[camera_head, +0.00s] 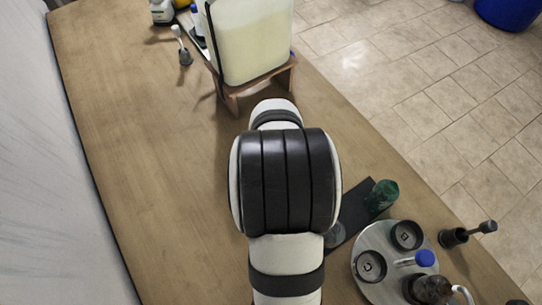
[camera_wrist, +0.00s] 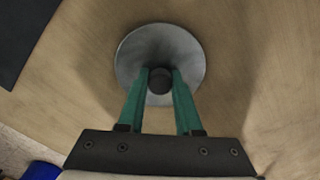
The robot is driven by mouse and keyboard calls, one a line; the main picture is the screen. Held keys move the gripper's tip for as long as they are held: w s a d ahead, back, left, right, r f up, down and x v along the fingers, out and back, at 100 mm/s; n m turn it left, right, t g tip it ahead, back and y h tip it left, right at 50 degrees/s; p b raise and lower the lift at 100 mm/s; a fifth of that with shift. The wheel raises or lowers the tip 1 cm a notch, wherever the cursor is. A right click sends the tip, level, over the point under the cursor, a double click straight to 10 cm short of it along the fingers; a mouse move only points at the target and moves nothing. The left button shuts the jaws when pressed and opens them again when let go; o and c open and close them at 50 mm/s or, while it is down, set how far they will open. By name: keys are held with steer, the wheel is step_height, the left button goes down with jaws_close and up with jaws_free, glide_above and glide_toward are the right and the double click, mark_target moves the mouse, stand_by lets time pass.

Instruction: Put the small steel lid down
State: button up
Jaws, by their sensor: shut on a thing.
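In the wrist view, the small steel lid (camera_wrist: 138,45) is a round grey disc with a dark knob (camera_wrist: 160,80) at its middle. My gripper (camera_wrist: 161,72) has green fingers, and they are shut on the knob from both sides. The lid is over the wooden tabletop (camera_wrist: 242,50); I cannot tell whether it touches the wood. In the head view my own arm hides the gripper and the lid.
A dark mat (camera_head: 350,212) with a green object (camera_head: 382,194) lies right of my arm. A round steel tray (camera_head: 372,292) holds black round pieces, a blue-capped bottle and a dark jug. A large pale container (camera_head: 250,40) stands on a wooden stand (camera_head: 232,98). The left tabletop (camera_head: 150,150) is clear.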

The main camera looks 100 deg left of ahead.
jaws_close()
steer(key=shift+r, duration=0.1)
